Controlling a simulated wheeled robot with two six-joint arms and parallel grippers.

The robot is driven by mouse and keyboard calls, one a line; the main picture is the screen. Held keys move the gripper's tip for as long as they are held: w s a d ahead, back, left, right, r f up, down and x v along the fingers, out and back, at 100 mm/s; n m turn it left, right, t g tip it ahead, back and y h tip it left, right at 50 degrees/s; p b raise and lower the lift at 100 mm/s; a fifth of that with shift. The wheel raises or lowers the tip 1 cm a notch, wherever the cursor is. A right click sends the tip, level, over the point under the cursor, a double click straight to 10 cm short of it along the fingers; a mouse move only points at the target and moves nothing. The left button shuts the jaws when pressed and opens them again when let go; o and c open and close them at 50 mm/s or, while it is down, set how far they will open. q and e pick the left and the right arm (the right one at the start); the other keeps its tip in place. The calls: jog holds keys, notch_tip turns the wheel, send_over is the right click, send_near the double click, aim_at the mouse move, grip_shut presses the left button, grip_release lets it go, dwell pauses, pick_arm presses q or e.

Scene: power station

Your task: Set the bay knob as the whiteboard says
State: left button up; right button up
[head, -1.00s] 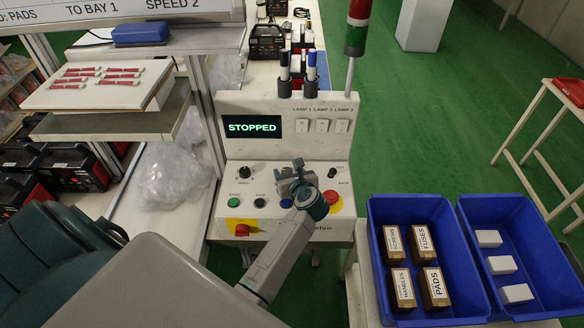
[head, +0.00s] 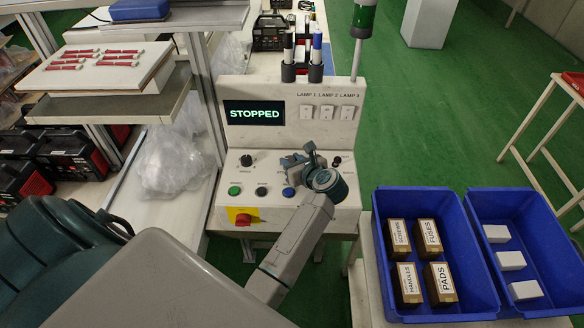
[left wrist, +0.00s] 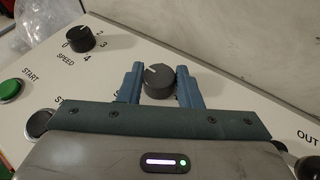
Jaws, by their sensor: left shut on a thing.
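My left gripper (head: 294,166) is shut on a dark round knob (left wrist: 158,80) on the sloped control panel (head: 232,206). One finger is on each side of it in the left wrist view (left wrist: 160,88). The knob's white pointer line points to the upper left there. Its label and scale are hidden behind the gripper, so I cannot read its setting. The speed knob (left wrist: 79,38) is to the left, with marks 0 to 4; it also shows in the head view (head: 246,160). The whiteboard's writing is out of view now. My right gripper is not in view.
A green START button (head: 235,190), a red knob on a yellow plate (head: 243,219) and a small dark knob (head: 337,161) are near the gripper. The screen (head: 254,112) reads STOPPED. Blue bins (head: 375,235) with boxes stand at the right.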

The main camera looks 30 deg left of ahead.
pick_arm(q)
jog(key=shift+n+g+b, duration=0.3)
jog(key=shift+n, duration=0.1)
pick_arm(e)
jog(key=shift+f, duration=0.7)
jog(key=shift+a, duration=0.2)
pick_arm(q)
jog(key=o, duration=1)
jog(key=shift+c, duration=0.2)
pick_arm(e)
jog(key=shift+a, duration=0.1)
pick_arm(q)
jog(key=shift+w, duration=0.1)
